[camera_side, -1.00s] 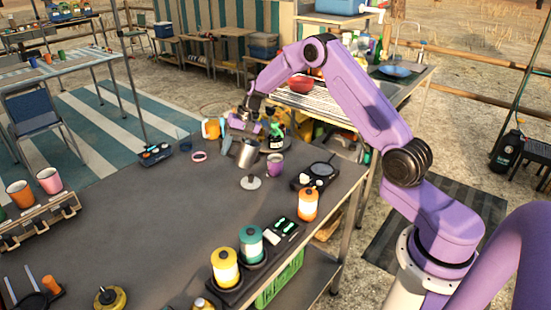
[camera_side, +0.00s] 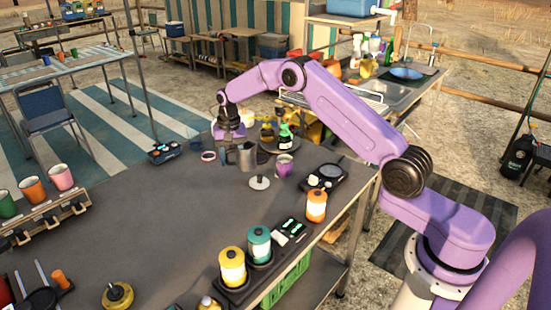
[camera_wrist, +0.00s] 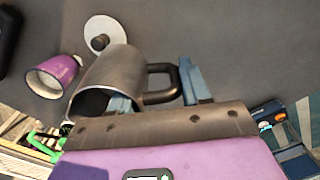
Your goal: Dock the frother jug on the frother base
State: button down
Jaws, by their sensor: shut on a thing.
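The frother jug is a grey steel jug (camera_side: 247,157) near the far edge of the dark table, and it looks upright. It also shows large in the wrist view (camera_wrist: 112,75), its dark handle pointing right. My gripper (camera_side: 230,146) is shut on the jug at its handle side; the blue-grey fingers (camera_wrist: 160,92) show on either side of the handle. Whether the jug touches the table is unclear. A black device with a round plate (camera_side: 325,176), right of the jug, looks like the frother base; nothing stands on its plate.
A white disc with a knob (camera_side: 260,183) lies in front of the jug. A purple mug (camera_side: 284,165) stands just right of the jug. Bottles on a dark round tray (camera_side: 278,148) are behind. Lanterns (camera_side: 259,244) line the right edge. The middle table is clear.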

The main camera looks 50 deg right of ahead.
notch_tip(320, 180, up, 8)
jog(key=shift+w+r, duration=0.1)
jog(key=shift+r, duration=0.1)
jog(key=shift+d+r, duration=0.25)
jog(key=shift+d, duration=0.05)
jog(key=s+d+m, duration=0.5)
jog(key=s+d, duration=1.4)
jog(key=d, duration=0.2)
jog(key=shift+a+f, duration=0.2)
jog(key=shift+f, duration=5.3)
jog(key=shift+f, duration=0.6)
jog(key=c, duration=0.8)
grip_release()
